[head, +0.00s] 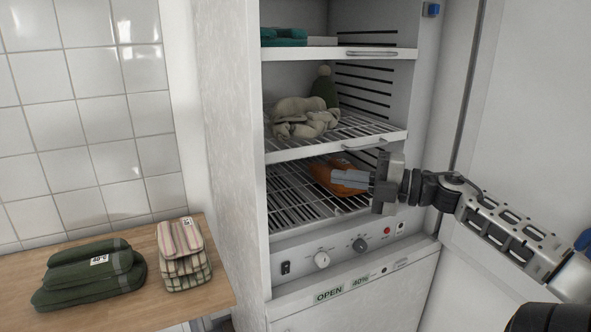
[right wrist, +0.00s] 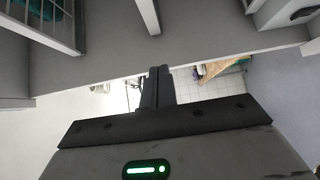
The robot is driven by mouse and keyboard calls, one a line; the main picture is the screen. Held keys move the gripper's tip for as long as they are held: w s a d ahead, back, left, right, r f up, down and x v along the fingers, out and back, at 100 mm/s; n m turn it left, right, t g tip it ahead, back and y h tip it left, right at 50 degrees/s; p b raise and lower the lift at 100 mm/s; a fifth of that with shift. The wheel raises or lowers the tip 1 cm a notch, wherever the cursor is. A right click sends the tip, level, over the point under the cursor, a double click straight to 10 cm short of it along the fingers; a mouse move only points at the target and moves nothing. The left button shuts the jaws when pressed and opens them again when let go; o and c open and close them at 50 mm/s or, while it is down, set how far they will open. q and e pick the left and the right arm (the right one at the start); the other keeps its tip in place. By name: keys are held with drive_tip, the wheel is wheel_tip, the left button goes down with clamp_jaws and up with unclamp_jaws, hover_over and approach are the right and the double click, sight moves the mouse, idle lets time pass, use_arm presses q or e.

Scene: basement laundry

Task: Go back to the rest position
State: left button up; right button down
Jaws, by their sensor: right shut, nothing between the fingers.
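My right gripper (head: 345,180) reaches in from the right, in front of the lowest rack of the open drying cabinet. Its fingers are together with nothing between them. The right wrist view also shows the closed fingers (right wrist: 158,84). An orange-brown cloth item (head: 325,172) lies on the lowest rack (head: 290,198), behind the fingertips and partly hidden by them. I cannot tell whether the fingers touch it. My left gripper is not in view.
The cabinet door (head: 525,110) stands open at the right. A cream cloth (head: 303,118) and a dark green hat (head: 325,88) lie on the middle rack, teal cloth (head: 283,37) above. Green folded cloths (head: 90,272) and a striped stack (head: 183,255) lie on the wooden counter (head: 190,306).

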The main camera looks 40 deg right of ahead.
drive_tip(key=s+a+f+m+h, duration=0.2)
drive_tip(key=a+f+m+h, duration=0.2)
drive_tip(key=f+m, duration=0.55)
drive_tip(key=s+a+f+m+h, duration=0.25)
drive_tip(key=f+m+h, duration=0.2)
drive_tip(key=f, duration=0.95)
drive_tip(key=s+a+f+m+g, duration=0.1)
drive_tip(key=a+f, duration=0.3)
drive_tip(key=a, duration=0.4)
drive_tip(key=s+a+f+m+g+y, duration=0.1)
drive_tip(key=s+a+f+m, duration=0.3)
drive_tip(key=a, duration=0.5)
drive_tip(key=s+a+f+m+g+y, duration=0.1)
drive_tip(key=s+a+f+m+g, duration=0.1)
drive_tip(key=a+f, duration=0.3)
drive_tip(key=s+a+g, duration=0.1)
drive_tip(key=a, duration=0.2)
drive_tip(key=shift+s+a, duration=0.15)
